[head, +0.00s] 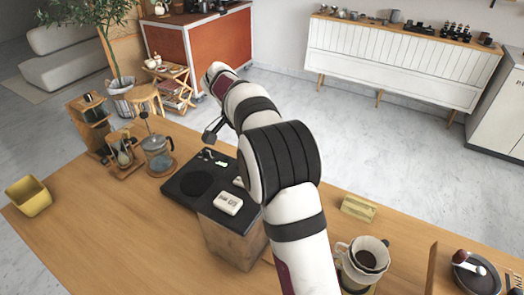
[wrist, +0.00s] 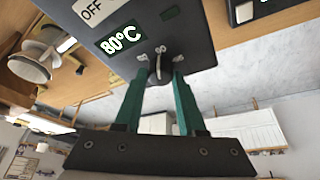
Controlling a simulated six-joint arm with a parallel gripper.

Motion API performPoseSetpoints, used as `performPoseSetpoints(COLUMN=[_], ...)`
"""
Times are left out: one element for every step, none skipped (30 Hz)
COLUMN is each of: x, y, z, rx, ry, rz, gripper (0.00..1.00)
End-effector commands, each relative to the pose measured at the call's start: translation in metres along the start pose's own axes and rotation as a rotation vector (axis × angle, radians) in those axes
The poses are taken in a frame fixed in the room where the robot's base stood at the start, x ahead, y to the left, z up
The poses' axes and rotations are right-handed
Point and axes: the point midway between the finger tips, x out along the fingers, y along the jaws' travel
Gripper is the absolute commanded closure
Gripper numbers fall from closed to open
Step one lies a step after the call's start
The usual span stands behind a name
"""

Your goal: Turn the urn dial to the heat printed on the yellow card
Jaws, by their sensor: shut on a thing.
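The urn's dark panel (wrist: 150,20) fills the top of the wrist view. Which mark the dial points at is unclear. In the head view my arm hides the gripper and dial, near the dark slab (head: 178,184). The yellow card (head: 358,207) stands right of my arm; its print is unreadable.
A glass press (head: 157,152) and wooden stands are left of the slab. A yellow bin (head: 28,196) is at the counter's left edge. A coffee dripper (head: 366,258) and a dark pan (head: 476,277) are at the right. The left counter (head: 100,235) has free room.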

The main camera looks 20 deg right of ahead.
Motion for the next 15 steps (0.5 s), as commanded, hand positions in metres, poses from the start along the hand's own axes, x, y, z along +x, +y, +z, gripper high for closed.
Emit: performPoseSetpoints(x=[0.0002, 0.0003, 0.0006, 0.0005, 0.0004, 0.0004, 0.0003, 0.0003, 0.0002, 0.0002, 0.0002, 0.0003, 0.0004, 0.0004, 0.0005], y=[-0.0004, -0.0005, -0.0004, -0.0007, -0.0008, -0.0006, -0.0007, -0.0008, -0.001, -0.0009, -0.0009, -0.0008, -0.0008, -0.0009, -0.0009], z=[0.0007, 0.0008, 0.001, 0.0009, 0.0008, 0.0008, 0.0008, 0.0007, 0.0006, 0.0007, 0.0008, 0.0008, 0.0009, 0.0009, 0.0009], rx=[0.019, 0.031, 0.047, 0.057, 0.067, 0.077, 0.084, 0.09, 0.098, 0.103, 0.107, 0.111, 0.114, 0.115, 0.117], ry=[-0.002, -0.002, -0.002, -0.002, -0.002, -0.002, -0.002, -0.002, -0.002, -0.002, -0.002, -0.002, -0.002, -0.002, -0.002], rz=[0.009, 0.014, 0.021, 0.025, 0.028, 0.034, 0.037, 0.039, 0.042, 0.044, 0.046, 0.048, 0.049, 0.05, 0.05], gripper=[1.0, 1.0, 1.0, 1.0, 1.0, 1.0, 1.0, 1.0, 1.0, 1.0, 1.0, 1.0, 1.0, 1.0, 1.0])
